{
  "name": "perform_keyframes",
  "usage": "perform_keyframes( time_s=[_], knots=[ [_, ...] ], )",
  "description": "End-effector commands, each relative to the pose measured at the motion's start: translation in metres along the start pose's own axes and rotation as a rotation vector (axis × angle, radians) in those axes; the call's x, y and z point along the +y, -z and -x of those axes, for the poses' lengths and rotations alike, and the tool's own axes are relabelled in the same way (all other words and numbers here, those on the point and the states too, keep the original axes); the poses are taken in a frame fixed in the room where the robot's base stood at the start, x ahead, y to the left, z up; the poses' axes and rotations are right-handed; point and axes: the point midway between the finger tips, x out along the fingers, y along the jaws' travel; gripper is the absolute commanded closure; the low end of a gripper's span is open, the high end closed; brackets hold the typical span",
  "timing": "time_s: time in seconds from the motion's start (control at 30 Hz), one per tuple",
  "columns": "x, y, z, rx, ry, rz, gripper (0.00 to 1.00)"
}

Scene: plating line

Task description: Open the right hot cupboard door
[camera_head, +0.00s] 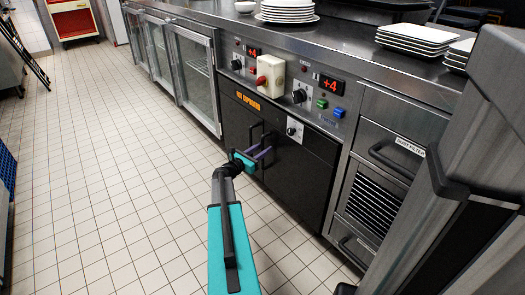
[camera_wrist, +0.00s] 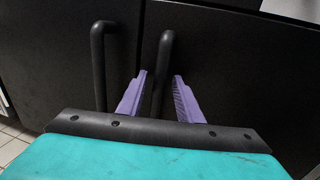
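The hot cupboard has two black doors, both closed, under an orange "HOT CUPBOARD" label. The right door (camera_head: 300,172) fills the right of the wrist view (camera_wrist: 235,70). Its black vertical bar handle (camera_wrist: 162,65) stands close beside the left door's handle (camera_wrist: 98,60). My gripper (camera_wrist: 160,80) has two purple fingers, spread apart, one on each side of the right handle in the picture. Gaps show between the handle and both fingers. How deep the handle sits between them is hard to tell. In the head view my gripper (camera_head: 262,153) is at the doors' handles.
A control panel with knobs, buttons and red displays (camera_head: 298,90) is above the doors. Glass-fronted cabinets (camera_head: 192,70) stand to the left, and a steel drawer unit (camera_head: 385,150) to the right. Plates (camera_head: 287,10) sit on the counter. The tiled floor (camera_head: 110,170) to the left is clear.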

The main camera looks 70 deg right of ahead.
Motion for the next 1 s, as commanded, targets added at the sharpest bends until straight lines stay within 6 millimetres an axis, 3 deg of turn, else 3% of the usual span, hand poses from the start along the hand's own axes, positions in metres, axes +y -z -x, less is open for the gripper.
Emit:
perform_keyframes(
  time_s=[0.23,0.43,0.6,1.0],
  knots=[
    [0.000,0.000,0.000,0.000,0.000,0.000,0.68],
    [0.000,0.000,0.000,0.000,0.000,0.000,1.00],
    [0.003,0.001,-0.005,0.000,0.001,-0.001,1.00],
    [-0.001,0.000,0.006,0.001,-0.007,0.000,1.00]
  ],
)
